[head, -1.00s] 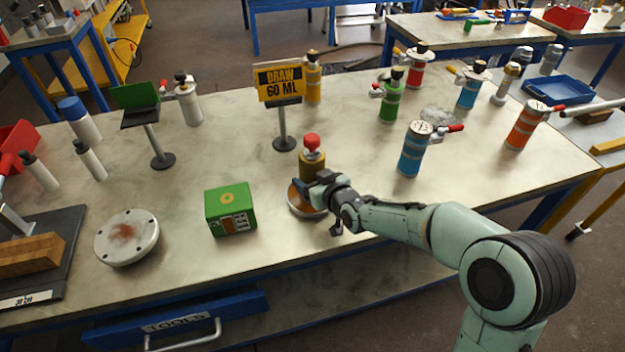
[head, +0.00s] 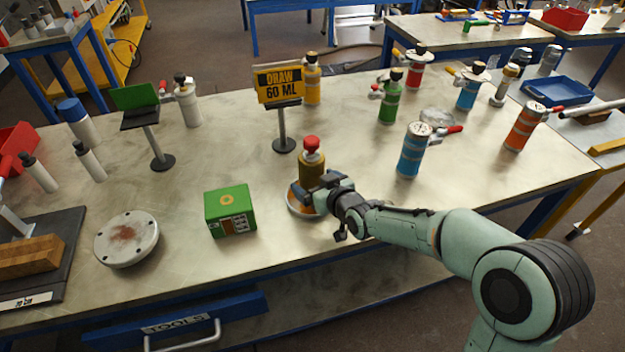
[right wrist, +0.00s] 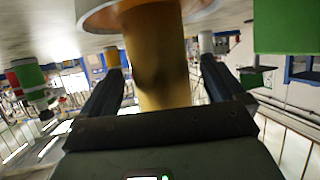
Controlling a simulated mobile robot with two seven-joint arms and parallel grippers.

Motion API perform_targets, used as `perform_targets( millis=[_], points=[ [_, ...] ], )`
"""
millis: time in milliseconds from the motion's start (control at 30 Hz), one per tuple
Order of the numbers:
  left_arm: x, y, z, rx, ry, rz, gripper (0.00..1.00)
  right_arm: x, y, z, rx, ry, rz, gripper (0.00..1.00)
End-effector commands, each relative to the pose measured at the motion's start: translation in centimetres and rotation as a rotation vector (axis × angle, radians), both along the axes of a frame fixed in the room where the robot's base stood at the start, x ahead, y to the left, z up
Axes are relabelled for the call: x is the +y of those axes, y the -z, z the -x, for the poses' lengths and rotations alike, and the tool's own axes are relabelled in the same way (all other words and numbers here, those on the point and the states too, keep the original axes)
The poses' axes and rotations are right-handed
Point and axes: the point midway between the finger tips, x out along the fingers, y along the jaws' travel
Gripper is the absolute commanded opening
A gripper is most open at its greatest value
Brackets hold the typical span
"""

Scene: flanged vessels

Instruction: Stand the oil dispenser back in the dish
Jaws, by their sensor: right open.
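The oil dispenser (head: 313,168) is a gold-brown bottle with a red cap, upright at the dish near the table's front edge. The dish (head: 296,208) is shallow and round, with a pale rim and an orange inside. My right gripper (head: 318,190) is open low around the bottle and hides part of its base and of the dish. In the right wrist view the bottle (right wrist: 158,60) stands between the parted fingers (right wrist: 161,66); the dish rim (right wrist: 100,14) is at the top, at the bottle's foot, and the bottle appears to stand in it. My left gripper is not in view.
A green box (head: 230,210) stands left of the dish, and a round flanged plate (head: 127,238) lies farther left. A sign on a stand (head: 280,90) is behind the bottle. A blue canister (head: 412,150) stands to the right. The table between is clear.

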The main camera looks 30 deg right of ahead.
Motion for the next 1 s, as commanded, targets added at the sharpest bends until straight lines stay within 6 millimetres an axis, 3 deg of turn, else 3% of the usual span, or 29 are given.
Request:
perform_targets(
  millis=[200,433,633,1000],
  points=[
    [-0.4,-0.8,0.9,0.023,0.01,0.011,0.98,0.0,-2.2,4.7,-0.003,0.001,0.003,0.96],
    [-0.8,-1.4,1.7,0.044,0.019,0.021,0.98,0.1,-3.5,8.2,-0.002,-0.001,0.002,0.96],
    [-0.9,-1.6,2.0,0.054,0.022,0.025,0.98,0.1,-3.8,9.2,-0.001,0.0,0.001,0.96],
    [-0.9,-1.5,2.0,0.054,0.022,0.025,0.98,0.1,-3.8,9.2,0.0,0.0,0.001,0.96]
  ],
)
